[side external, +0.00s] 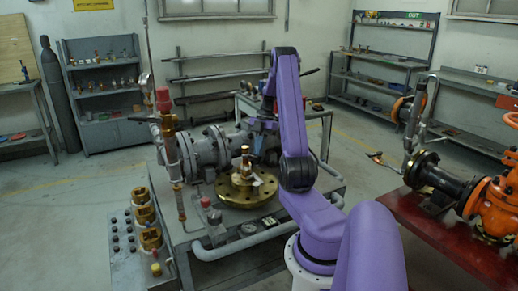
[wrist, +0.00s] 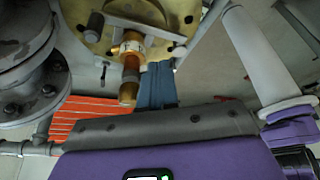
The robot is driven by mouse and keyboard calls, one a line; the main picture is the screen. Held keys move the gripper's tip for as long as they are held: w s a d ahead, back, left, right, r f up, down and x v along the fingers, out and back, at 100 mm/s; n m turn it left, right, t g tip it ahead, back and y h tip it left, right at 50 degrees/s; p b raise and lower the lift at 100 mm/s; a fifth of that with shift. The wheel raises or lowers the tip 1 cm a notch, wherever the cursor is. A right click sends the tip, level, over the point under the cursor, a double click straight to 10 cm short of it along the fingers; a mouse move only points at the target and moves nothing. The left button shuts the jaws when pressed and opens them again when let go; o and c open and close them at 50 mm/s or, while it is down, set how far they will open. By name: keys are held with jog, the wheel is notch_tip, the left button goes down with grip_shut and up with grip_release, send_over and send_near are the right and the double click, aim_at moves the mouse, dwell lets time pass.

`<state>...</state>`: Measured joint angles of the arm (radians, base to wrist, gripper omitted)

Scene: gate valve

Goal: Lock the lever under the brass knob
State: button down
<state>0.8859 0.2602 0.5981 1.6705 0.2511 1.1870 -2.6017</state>
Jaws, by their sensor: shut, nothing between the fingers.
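The brass knob (side external: 245,150) tops an upright brass post above a round brass flange (side external: 248,195) on the bench. In the wrist view the knob (wrist: 128,92) and its post point down toward my gripper. A pale grey lever (wrist: 150,29) lies across the flange around the base of the post. The lever is small and partly hidden in the side view. My gripper (wrist: 157,68) is shut and empty, its bluish fingers just right of the knob and post. Whether the fingers touch the post or the lever I cannot tell. My arm partly hides the gripper in the side view.
Large grey flanged pipes (side external: 205,148) stand left of and behind the brass flange. A grey pipe rail (side external: 262,238) runs along the bench front. A red-topped pipe (side external: 165,110) rises at left. An orange valve (side external: 485,200) stands on a red bench at right.

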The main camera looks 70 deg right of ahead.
jog(key=shift+a+m, duration=0.15)
jog(key=shift+m, duration=0.25)
jog(key=a+m+t, duration=0.1)
jog(key=m, duration=0.1)
jog(key=a+m+h, duration=0.1)
jog(key=m, duration=0.2)
jog(key=a+m+t, duration=0.1)
jog(key=m, duration=0.1)
jog(key=shift+a+t+h, duration=0.1)
jog(key=shift+t+h, duration=0.2)
jog(key=shift+w+d, duration=0.35)
jog(key=shift+d, duration=0.4)
jog(key=shift+s+d, duration=0.1)
